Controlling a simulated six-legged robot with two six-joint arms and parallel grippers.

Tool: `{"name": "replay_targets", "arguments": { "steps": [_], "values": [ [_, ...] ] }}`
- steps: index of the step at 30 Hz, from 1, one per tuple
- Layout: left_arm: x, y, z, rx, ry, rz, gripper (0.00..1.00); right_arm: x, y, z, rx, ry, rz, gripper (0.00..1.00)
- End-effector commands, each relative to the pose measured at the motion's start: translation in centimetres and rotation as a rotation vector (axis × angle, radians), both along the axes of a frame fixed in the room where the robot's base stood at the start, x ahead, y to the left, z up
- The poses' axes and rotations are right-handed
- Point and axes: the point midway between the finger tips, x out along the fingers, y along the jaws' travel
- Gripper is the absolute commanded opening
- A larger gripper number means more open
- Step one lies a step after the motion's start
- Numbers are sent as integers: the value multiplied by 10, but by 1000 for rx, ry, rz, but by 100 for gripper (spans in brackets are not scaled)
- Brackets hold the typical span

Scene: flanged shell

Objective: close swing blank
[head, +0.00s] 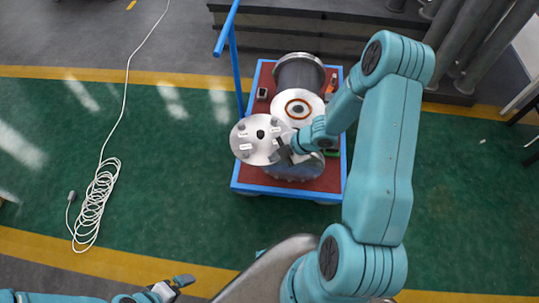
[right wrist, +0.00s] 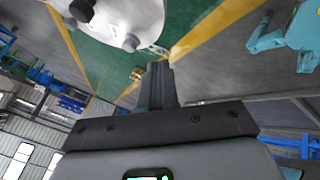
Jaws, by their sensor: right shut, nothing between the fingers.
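The swing blank, a round silver disc with bolt studs (head: 256,136), is swung out to the left of the shell's flanged opening (head: 299,106), which shows uncovered with a reddish-brown ring. It also shows at the top of the right wrist view (right wrist: 120,12). My right gripper (head: 285,152) is at the disc's lower right edge; whether it touches cannot be told. In the right wrist view its fingers (right wrist: 158,85) are shut together and empty, below the disc. My left gripper (head: 178,284) is low in the head view, away from the shell; its jaw gap is unclear.
The shell sits on a red-topped cart with a blue frame (head: 236,185) and a blue handle (head: 228,30) at its left. A coiled white cable (head: 95,205) lies on the green floor. Dark steps and grey pipes (head: 470,40) stand behind.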

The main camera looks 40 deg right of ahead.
Motion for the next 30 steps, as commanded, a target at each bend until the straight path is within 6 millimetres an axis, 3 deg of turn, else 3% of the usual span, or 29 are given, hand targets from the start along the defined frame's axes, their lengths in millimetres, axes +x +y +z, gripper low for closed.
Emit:
{"name": "replay_targets", "arguments": {
  "steps": [1, 10, 12, 18, 30],
  "values": [
    [0, 0, -7, 0, 0, 0, 100, 5, 6, -13, 4, 2, 3, 0],
    [0, 0, -17, 0, 0, 0, 100, 37, 34, -62, 3, 2, 7, 0],
    [0, 0, -4, 0, 0, 0, 100, 52, 32, -53, -1, -1, 8, 0],
    [0, 0, 3, 0, 0, 0, 100, 72, 33, -55, 1, -1, 7, 0],
    [0, 0, 3, 0, 0, 1, 100, 76, 32, -57, 1, 1, 5, 0]
  ]
}}
